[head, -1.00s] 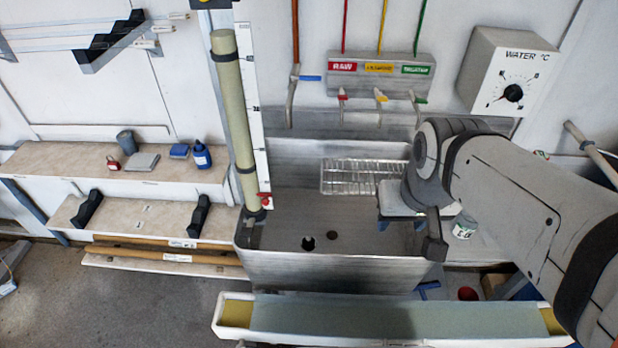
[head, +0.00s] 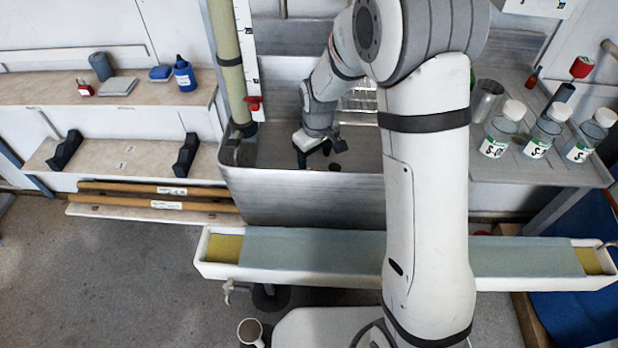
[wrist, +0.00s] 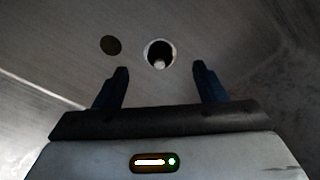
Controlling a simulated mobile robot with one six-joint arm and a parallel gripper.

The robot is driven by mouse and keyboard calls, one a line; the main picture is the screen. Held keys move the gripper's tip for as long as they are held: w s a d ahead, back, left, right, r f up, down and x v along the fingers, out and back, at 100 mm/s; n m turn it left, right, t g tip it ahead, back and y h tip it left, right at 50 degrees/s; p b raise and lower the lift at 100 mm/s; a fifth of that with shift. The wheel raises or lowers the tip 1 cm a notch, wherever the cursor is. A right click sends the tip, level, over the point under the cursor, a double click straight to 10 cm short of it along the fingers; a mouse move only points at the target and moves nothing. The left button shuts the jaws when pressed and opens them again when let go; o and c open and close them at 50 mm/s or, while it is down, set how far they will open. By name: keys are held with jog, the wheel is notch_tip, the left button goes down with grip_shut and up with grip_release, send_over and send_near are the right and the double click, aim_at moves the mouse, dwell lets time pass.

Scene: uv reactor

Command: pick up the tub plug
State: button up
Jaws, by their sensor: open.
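The tub plug (wrist: 160,53) appears to be the round dark piece with a pale rim and small pale knob in the wrist view. It is on the floor of the metal tub (head: 290,195). My gripper (wrist: 160,68) is open and empty, with the plug centred ahead of the gap between its fingertips. A flat dark disc (wrist: 110,45), perhaps the drain, lies left of the plug. In the head view my gripper (head: 313,154) is low inside the tub and hides the plug.
The tub's front wall stands between my base and the gripper. A pale pipe (head: 224,60) rises at the tub's left corner. A long white trough (head: 330,252) runs in front. Labelled bottles (head: 542,133) stand on the right-hand shelf. A wire rack lies behind my arm.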

aim_at(308, 168)
jog(key=shift+w+a+f+m+p, duration=0.25)
jog(key=shift+w+a+f+m, duration=0.15)
jog(key=shift+w+f, duration=0.15)
jog(key=shift+w+a+f+m+p, duration=0.25)
jog(key=shift+w+f+m, duration=0.15)
jog(key=shift+w, duration=0.15)
jog(key=shift+w+d+f, duration=0.1)
jog(key=shift+f, duration=0.25)
jog(key=f, duration=0.4)
jog(key=w+f+b, duration=0.1)
jog(key=f, duration=0.2)
jog(key=shift+a, duration=0.4)
jog(key=shift+r, duration=0.1)
jog(key=shift+c, duration=0.3)
jog(key=c, duration=1)
jog(key=shift+r, duration=0.1)
